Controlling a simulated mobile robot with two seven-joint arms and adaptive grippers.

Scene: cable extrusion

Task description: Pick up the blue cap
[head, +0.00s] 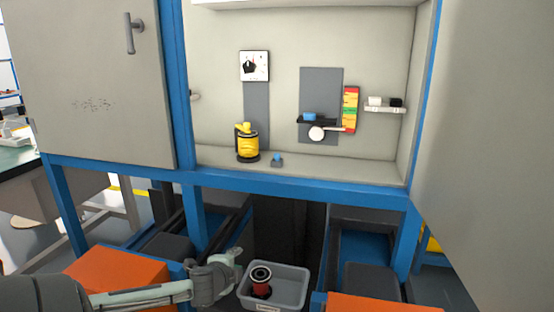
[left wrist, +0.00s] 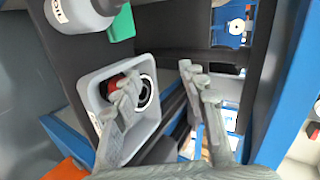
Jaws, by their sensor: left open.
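A small blue piece (head: 277,157) sits on a dark base on the cabinet's ledge, right of the yellow cylinder. A second blue piece (head: 309,116) lies on a black bracket on the back panel. I cannot tell for certain which one is the blue cap. Neither can be made out in the left wrist view. My left gripper (head: 238,268) is low in front of the cabinet, beside the grey bin, well below both blue pieces. In the left wrist view its fingers (left wrist: 158,88) are spread apart with nothing between them. My right gripper is not in view.
The grey bin (head: 291,289) holds a red spool with a black rim (head: 261,281). A yellow cylinder (head: 247,143) stands on the ledge. The blue cabinet beam (head: 300,188) runs above the bin. Open doors (head: 95,90) flank the cabinet. The ledge's right part is clear.

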